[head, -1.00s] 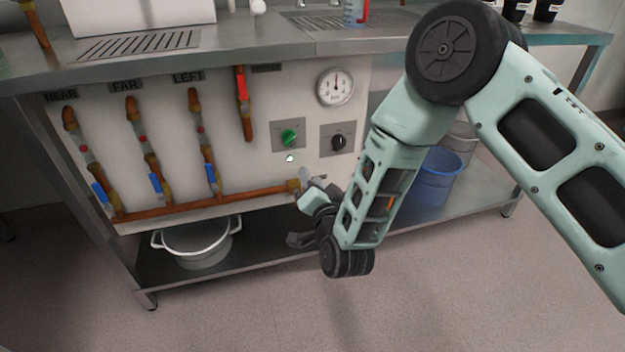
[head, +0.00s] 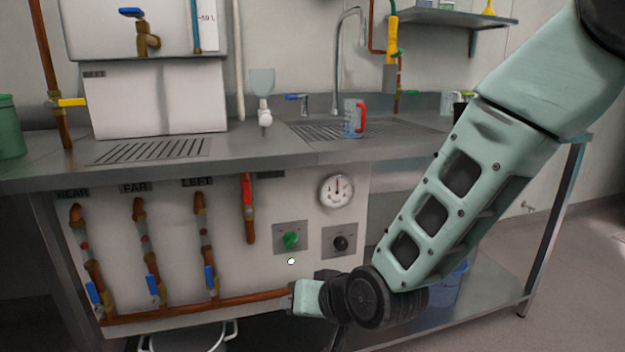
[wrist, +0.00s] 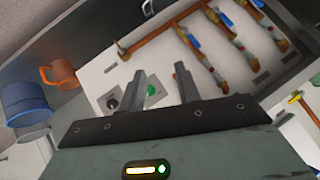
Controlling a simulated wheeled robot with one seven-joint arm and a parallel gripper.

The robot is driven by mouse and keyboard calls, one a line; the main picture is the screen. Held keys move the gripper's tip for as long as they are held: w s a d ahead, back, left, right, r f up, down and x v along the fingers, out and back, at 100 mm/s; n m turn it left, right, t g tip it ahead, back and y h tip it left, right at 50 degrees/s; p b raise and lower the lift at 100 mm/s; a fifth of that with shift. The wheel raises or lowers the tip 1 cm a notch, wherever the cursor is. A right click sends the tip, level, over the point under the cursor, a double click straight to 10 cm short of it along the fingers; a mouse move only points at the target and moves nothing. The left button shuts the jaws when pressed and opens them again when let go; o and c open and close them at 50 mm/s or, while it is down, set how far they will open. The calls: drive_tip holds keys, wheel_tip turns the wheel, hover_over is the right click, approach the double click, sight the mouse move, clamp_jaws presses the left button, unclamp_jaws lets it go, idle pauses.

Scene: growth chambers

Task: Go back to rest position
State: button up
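My gripper (wrist: 163,88) shows in the wrist view with its two fingers apart and nothing between them. It points toward the panel below the counter, which looks tilted in this view. In the head view my arm reaches down from the upper right, and its wrist end is in front of the lower panel near the horizontal copper pipe (head: 235,304). The fingers cannot be made out in the head view. The green knob (head: 291,240) and the black knob (head: 340,243) are on the panel above the wrist; a round gauge (head: 336,190) is above them.
The steel counter (head: 250,152) carries a red-handled jug (head: 354,118) near the sink tap. Pipes with blue-handled valves (head: 152,284) line the panel's left. A white pot (head: 190,338) is underneath; a blue bucket (wrist: 27,102) and an orange vessel (wrist: 60,74) show in the wrist view.

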drive_tip(key=s+d+r+n+g+h, duration=0.35)
drive_tip(key=s+d, duration=0.45)
drive_tip(key=s, duration=0.3)
drive_tip(key=s+d+r+n+g+h, duration=0.2)
drive_tip(key=s+d+n+g+h, duration=0.15)
drive_tip(key=s+d, duration=0.7)
wheel_tip(320, 180, up, 28)
drive_tip(key=a+m+y+p, duration=0.1)
drive_tip(key=a+p, duration=0.1)
drive_tip(key=p, duration=2.6)
drive_tip(key=shift+s+a+r+p, duration=0.2)
drive_tip(key=shift+s+r+p, duration=0.05)
drive_tip(key=shift+s+p, duration=0.15)
